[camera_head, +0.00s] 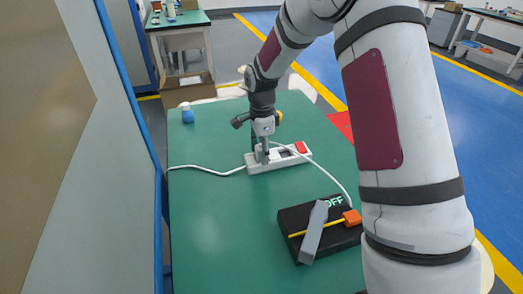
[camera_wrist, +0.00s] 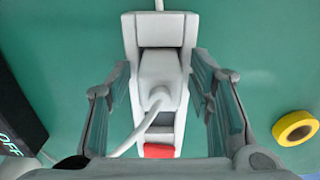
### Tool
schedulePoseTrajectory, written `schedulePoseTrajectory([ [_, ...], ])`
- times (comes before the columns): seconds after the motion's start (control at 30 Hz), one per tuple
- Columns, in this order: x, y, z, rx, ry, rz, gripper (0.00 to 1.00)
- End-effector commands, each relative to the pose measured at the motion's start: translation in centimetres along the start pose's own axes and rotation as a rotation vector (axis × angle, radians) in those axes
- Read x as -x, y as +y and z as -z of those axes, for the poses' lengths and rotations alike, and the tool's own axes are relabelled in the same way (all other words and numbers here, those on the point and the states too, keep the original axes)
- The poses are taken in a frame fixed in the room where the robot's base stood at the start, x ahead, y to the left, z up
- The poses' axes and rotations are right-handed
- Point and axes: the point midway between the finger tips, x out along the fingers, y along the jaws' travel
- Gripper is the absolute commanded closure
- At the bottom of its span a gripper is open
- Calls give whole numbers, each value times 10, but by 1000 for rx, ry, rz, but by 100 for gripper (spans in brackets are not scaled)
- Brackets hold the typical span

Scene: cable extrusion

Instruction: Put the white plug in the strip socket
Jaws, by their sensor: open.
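The white strip socket (camera_head: 290,160) lies on the green table, with a red switch at its right end. It also shows in the wrist view (camera_wrist: 131,40), with the red switch at the bottom. The white plug (camera_wrist: 160,75) sits on the strip, over its sockets, and its white cable curves down and left. The plug looks in line with the strip; its pins are hidden, so how deep it sits cannot be told. My gripper (camera_wrist: 162,90) is open, with one finger on each side of the plug and strip. In the head view, my gripper (camera_head: 262,158) is down at the strip and mostly hides the plug.
A yellow tape roll (camera_wrist: 295,128) lies right of the strip in the wrist view. A blue bottle (camera_head: 187,114) stands at the back left. The table's left front is clear.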

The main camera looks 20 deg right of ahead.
Motion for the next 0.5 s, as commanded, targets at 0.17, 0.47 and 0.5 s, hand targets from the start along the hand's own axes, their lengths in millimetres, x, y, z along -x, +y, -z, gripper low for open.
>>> schedulePoseTrajectory([
  [0.17, 12, -1, 0, 0, 1, 2, 52],
  [0.47, 71, -1, 0, 0, 1, 5, 52],
  [0.5, 78, -1, 0, 1, 1, 4, 52],
])
